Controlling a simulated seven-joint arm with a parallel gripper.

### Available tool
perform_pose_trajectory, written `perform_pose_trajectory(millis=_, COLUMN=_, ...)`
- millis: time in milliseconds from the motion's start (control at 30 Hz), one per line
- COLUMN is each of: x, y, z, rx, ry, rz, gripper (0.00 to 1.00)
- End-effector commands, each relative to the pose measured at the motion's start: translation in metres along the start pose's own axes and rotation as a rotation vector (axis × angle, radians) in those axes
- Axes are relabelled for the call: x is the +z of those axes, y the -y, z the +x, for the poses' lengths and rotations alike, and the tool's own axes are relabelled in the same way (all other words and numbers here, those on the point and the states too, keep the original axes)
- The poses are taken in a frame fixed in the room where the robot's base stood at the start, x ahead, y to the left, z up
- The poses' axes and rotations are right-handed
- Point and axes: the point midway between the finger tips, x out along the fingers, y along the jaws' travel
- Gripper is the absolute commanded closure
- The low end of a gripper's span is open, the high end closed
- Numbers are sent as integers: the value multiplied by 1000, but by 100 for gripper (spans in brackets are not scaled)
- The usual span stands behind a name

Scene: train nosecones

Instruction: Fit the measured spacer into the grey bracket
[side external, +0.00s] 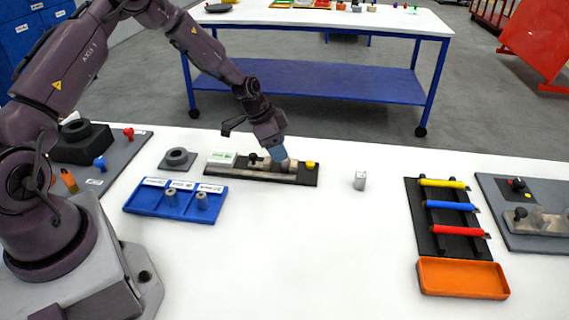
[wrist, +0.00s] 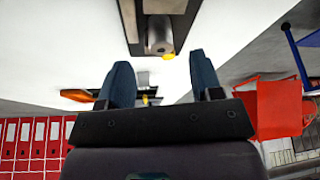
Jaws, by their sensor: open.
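A black measuring fixture (side external: 222,171) with a pale rail, a white-and-green display and a yellow knob lies on the white table. A grey cylinder, seemingly the spacer (wrist: 160,35), sits in it near the yellow knob (side external: 310,165). My gripper (side external: 280,157) is low over the fixture's right part, and its blue fingers hide much of that place. In the wrist view my gripper (wrist: 160,62) is open, with the cylinder beyond the fingertips. A small light-grey block (side external: 360,180), possibly the grey bracket, stands apart right of the fixture.
A blue tray (side external: 135,206) with labelled compartments holds two grey cylinders (side external: 171,197) in front of the fixture. A black rack (side external: 425,225) of coloured rollers and an orange tray (side external: 462,278) are at right. The front middle is clear.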

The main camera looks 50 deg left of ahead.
Motion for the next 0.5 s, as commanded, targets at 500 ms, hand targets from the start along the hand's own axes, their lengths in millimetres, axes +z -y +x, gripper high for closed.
perform_pose_trajectory(millis=500, x=0, y=1, z=36, rx=1, ry=1, rz=-1, gripper=41)
